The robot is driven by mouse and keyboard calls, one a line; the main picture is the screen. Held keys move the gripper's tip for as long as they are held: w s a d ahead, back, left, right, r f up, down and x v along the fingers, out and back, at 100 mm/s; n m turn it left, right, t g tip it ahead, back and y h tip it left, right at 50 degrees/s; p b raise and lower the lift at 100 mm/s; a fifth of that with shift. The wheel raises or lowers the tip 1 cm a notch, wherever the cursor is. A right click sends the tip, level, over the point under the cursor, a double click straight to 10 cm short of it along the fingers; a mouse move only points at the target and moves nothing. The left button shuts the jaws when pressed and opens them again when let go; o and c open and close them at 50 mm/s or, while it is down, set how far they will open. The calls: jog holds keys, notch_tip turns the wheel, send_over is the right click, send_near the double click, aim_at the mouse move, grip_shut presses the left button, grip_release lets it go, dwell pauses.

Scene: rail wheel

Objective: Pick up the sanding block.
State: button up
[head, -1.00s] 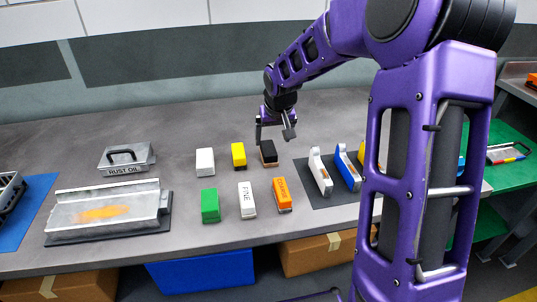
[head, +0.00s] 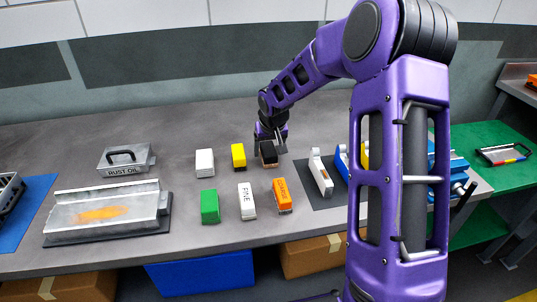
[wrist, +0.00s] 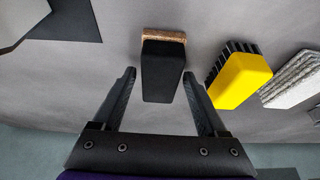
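A black block with a tan, cork-like edge (wrist: 164,72), which looks like the sanding block, lies on the grey workbench; it also shows in the head view (head: 268,157). My gripper (wrist: 160,75) is open, with one fingertip on each side of the black block in the wrist view and a gap visible on both sides. In the head view my gripper (head: 271,140) is right at the block, partly hiding it.
A yellow block with black bristles (head: 238,155) and a white block (head: 205,162) lie to the left. Green (head: 210,206), white FINE (head: 247,201) and orange (head: 282,196) blocks lie in front. A dark mat with a white-handled tool (head: 321,172) is at right.

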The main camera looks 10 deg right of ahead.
aim_at(268, 149)
grip_shut()
notch_tip(268, 149, up, 10)
jog(key=shift+p, duration=0.45)
jog(key=shift+c, duration=2.3)
grip_release()
jog(key=c, duration=0.5)
